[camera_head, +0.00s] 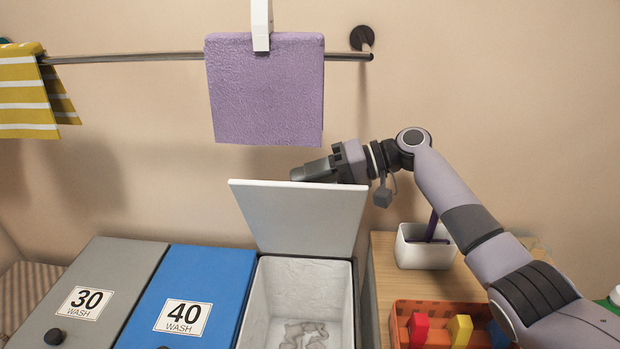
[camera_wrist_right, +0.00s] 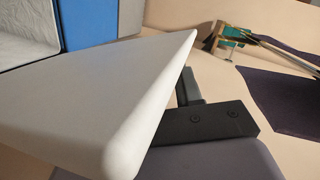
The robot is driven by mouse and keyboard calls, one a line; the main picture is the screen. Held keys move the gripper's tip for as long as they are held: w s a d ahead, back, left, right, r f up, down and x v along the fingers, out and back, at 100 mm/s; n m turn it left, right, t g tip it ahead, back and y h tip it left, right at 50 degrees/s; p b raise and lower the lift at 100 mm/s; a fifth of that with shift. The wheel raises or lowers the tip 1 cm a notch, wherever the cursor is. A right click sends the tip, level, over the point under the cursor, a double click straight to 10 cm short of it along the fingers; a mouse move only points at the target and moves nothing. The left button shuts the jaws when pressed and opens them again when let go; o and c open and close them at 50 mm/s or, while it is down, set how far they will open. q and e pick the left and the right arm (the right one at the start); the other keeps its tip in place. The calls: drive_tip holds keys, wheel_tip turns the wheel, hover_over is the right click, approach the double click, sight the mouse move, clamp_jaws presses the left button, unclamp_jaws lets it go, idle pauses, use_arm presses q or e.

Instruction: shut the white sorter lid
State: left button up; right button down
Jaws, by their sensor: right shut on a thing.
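The white sorter lid (camera_head: 305,218) stands raised, nearly upright and leaning back, at the rear of the white sorter bin (camera_head: 252,305). The bin is open and a few pale crumpled cloths (camera_head: 303,333) lie at its bottom. My right gripper (camera_head: 312,172) is at the lid's upper edge, its fingers partly hidden behind the lid. It is shut on the lid. In the right wrist view the lid (camera_wrist_right: 90,90) fills the left and middle, against the dark fingers (camera_wrist_right: 205,120). My left gripper is not in view.
Blue (camera_head: 205,275) and grey (camera_head: 110,270) sorter lids, marked 40 and 30, lie shut at left. A purple towel (camera_head: 265,95) hangs from the rail (camera_head: 130,58) above the lid. A white pot (camera_head: 425,250) and an orange tray (camera_head: 400,312) of coloured pieces stand at right.

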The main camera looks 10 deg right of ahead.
drive_tip(key=shift+s, duration=0.1)
drive_tip(key=shift+s+a+f+n+p, duration=0.1)
drive_tip(key=shift+s+f+n+p, duration=0.1)
drive_tip(key=shift+s, duration=0.3)
drive_tip(key=shift+s+a+f+n+p, duration=0.1)
drive_tip(key=shift+s+f+p, duration=0.05)
drive_tip(key=shift+s, duration=0.35)
drive_tip(key=s+a+f+n+t+b, duration=0.2)
drive_tip(key=s+f+n+t+b, duration=0.1)
drive_tip(key=s+f, duration=0.7)
drive_tip(key=s+n+b, duration=0.1)
drive_tip(key=s, duration=0.2)
drive_tip(key=shift+s+a+n+h, duration=0.2)
drive_tip(key=shift+a+n+h, duration=0.1)
drive_tip(key=shift+a, duration=0.05)
drive_tip(key=shift+f, duration=0.1)
